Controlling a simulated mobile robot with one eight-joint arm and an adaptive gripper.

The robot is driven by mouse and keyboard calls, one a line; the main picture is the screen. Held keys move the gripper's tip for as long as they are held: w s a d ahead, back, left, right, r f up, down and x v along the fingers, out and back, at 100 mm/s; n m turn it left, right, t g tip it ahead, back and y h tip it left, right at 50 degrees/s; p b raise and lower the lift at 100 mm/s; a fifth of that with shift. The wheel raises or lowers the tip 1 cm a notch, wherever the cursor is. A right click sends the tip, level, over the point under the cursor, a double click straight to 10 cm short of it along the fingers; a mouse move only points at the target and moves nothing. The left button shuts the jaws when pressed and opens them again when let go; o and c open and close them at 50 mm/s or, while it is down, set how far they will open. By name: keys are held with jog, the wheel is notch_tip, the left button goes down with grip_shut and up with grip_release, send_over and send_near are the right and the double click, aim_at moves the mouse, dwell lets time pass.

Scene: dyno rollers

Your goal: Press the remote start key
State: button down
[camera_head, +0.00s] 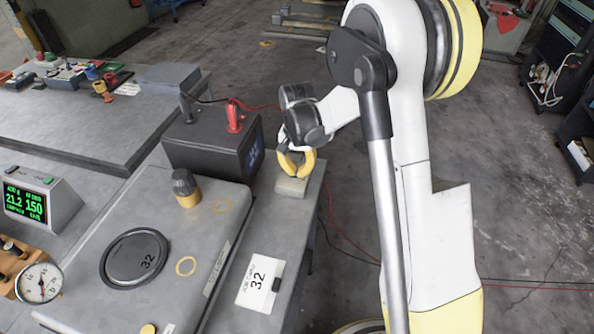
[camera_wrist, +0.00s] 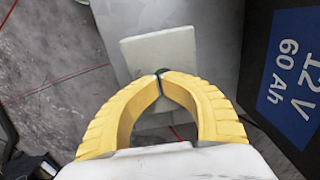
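A small pale box (camera_head: 291,188) sits at the far end of the narrow grey bench, beside the black battery. It also shows in the wrist view (camera_wrist: 158,50) as a pale block under my fingers. A small dark green key (camera_wrist: 188,74) on it shows just past my fingertips, mostly hidden by them. My gripper (camera_head: 296,170) points down over the box; its yellow fingertips (camera_wrist: 162,76) are together, with nothing visible held between them. I cannot tell whether the tips touch the key.
The black battery (camera_head: 213,140) with a red clamp (camera_head: 235,116) stands close left of my gripper. A job card (camera_head: 258,284) lies on the near part of the bench. A round black cover (camera_head: 135,257) and a readout (camera_head: 38,202) are farther left. Red cable runs across the floor at right.

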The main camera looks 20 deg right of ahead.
notch_tip(320, 180, up, 14)
jog(key=p, duration=0.5)
jog(key=shift+p, duration=0.3)
dwell(0.5)
jog(key=s+a+r+n+t+b, duration=0.1)
jog(key=s+r+n+t+b, duration=0.25)
jog(key=s+r, duration=0.65)
jog(key=s+a+f+n+t+b, duration=0.1)
jog(key=s+f+n+t+b, duration=0.1)
jog(key=s, duration=1.1)
notch_tip(320, 180, down, 2)
jog(key=shift+f+n+t, duration=0.15)
jog(key=shift+n+t, duration=0.4)
jog(key=shift+t, duration=0.3)
jog(key=shift+a, duration=0.2)
